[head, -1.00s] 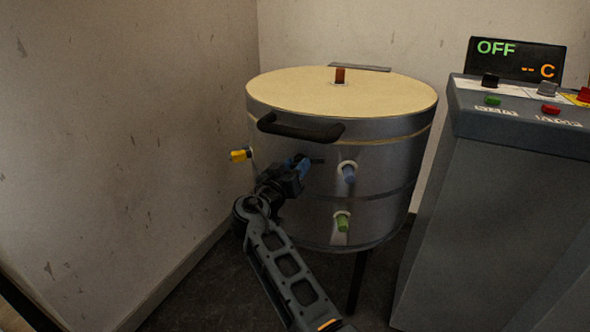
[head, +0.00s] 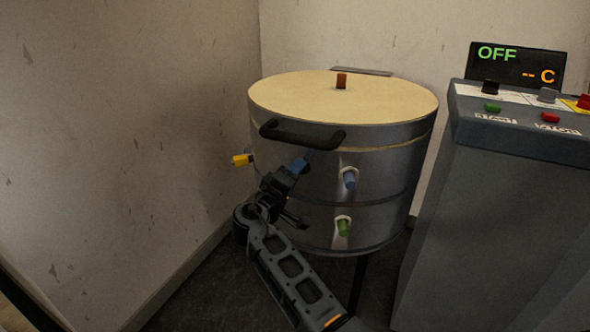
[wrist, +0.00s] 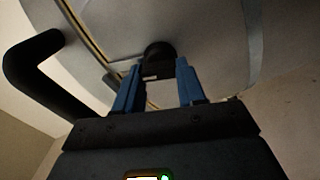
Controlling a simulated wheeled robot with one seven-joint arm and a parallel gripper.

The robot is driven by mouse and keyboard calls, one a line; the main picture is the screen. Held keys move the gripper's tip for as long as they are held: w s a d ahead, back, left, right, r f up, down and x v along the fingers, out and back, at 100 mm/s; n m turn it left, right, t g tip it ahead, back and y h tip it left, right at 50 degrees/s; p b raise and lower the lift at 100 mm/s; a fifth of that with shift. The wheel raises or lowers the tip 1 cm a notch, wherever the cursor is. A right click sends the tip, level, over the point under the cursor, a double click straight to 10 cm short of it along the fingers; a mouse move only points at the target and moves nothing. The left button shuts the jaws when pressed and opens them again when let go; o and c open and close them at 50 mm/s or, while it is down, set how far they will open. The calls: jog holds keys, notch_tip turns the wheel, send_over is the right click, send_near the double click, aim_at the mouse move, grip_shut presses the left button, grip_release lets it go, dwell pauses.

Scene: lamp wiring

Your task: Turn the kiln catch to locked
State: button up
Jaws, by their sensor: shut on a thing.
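The kiln (head: 385,165) is a grey drum with a cream lid top, and a black bar handle (head: 325,137) on its front. My gripper (head: 304,160) is at the kiln's front wall, just below the handle. In the wrist view, the kiln catch (wrist: 158,53) is a dark round hub with a short bar across it, at the lid seam. The blue fingers of my gripper (wrist: 157,74) are on either side of that bar, shut on it. In the head view my gripper hides the catch, and I cannot read a locked mark.
Yellow (head: 242,160), blue (head: 349,178) and green (head: 343,227) plugs stick out of the kiln wall. A grey control console (head: 500,190) stands at the right, its display (head: 515,66) reading OFF. A bare wall is close at the left.

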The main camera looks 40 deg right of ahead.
jog(key=shift+w+n+p, duration=0.1)
jog(key=shift+n+p, duration=0.8)
jog(key=shift+n, duration=1.2)
jog(key=shift+f, duration=0.1)
jog(key=shift+a, duration=0.1)
jog(key=o, duration=1.1)
jog(key=shift+c, duration=0.2)
jog(key=v, duration=0.7)
jog(key=shift+a, duration=0.35)
